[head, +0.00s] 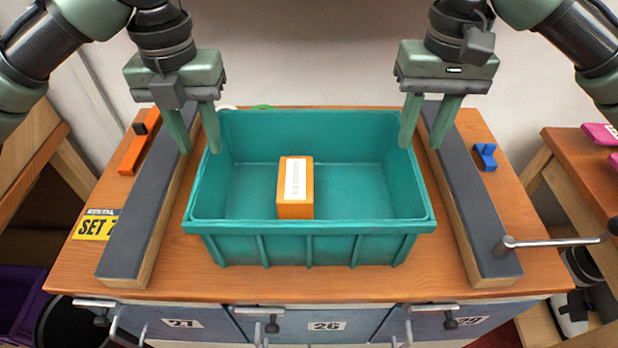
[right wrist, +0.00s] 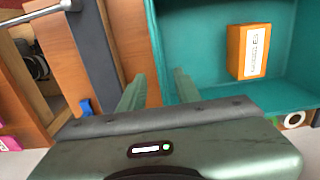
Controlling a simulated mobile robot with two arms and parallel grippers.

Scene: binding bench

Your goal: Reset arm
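My left gripper (head: 201,150) hangs at the left side of the teal bin, fingers apart and empty, above the left dark-topped rail. My right gripper (head: 420,146) hangs at the bin's right side, fingers apart with nothing between them. In the right wrist view its two fingers (right wrist: 158,92) straddle the bin's side wall from above; whether they touch it I cannot tell. The teal bin (head: 310,228) sits on the wooden bench between two rails. An orange box with a white label (head: 295,207) lies inside it, and also shows in the right wrist view (right wrist: 234,50).
Dark-topped rails (head: 140,225) and (head: 470,210) flank the bin. A metal handle (head: 550,241) sticks out at right. A blue piece (head: 485,156), an orange tool (head: 139,150) and a yellow sign (head: 94,225) lie on the bench (head: 200,288). Drawers are below.

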